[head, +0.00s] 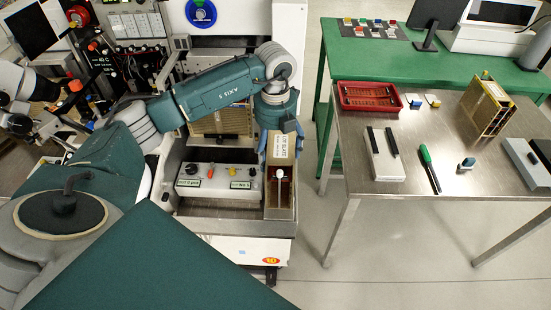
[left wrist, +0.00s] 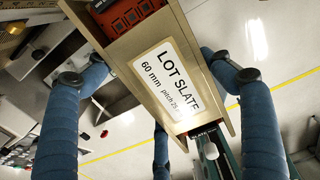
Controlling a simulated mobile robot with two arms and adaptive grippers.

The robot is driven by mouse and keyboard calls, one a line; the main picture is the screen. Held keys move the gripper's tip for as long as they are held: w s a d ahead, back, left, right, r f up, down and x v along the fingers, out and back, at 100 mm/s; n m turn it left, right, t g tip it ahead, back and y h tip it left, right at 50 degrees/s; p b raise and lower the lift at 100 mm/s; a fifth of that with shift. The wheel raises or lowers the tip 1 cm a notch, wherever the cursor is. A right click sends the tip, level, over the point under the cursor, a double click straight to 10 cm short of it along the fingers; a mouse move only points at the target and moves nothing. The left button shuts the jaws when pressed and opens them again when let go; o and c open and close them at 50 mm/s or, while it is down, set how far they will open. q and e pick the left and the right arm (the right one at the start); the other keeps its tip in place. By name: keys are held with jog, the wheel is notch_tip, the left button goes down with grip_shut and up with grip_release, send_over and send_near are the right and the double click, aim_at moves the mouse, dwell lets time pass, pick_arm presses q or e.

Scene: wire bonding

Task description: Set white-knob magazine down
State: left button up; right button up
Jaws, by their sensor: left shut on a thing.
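The white-knob magazine (head: 283,148) is a tan, narrow box labelled LOT SLATE, with a white knob (head: 280,173) at its near end. My left gripper (head: 284,132) is shut on it from above, at the right front of the machine. In the left wrist view the magazine (left wrist: 165,75) lies between the blue fingers (left wrist: 165,90), its label readable and its white knob at the lower end. Orange-red slotted parts show at its upper end. Below it in the head view is a narrow brown-walled bay (head: 281,213); whether the magazine touches it I cannot tell. My right gripper is not in view.
A control box (head: 215,182) with knobs stands just left of the bay. The steel table (head: 440,205) at right holds a red tray (head: 370,96), a brass-coloured magazine (head: 487,108), a white box (head: 385,155) and a green-handled screwdriver (head: 429,168). Open floor separates the machine and table.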

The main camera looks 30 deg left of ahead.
pick_arm(q)
jog(key=shift+o, duration=0.2)
jog(key=shift+f, duration=0.6)
jog(key=shift+c, duration=0.2)
notch_tip(320, 180, down, 2)
jog(key=shift+f+p, duration=0.25)
jog(key=shift+p, duration=0.3)
jog(key=shift+f, duration=0.35)
jog(key=shift+o, duration=0.2)
jog(key=shift+f, duration=0.15)
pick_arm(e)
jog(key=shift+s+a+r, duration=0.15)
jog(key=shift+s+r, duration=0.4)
pick_arm(q)
jog(key=o, duration=1.9)
jog(key=shift+f, duration=0.1)
jog(key=shift+o, duration=0.2)
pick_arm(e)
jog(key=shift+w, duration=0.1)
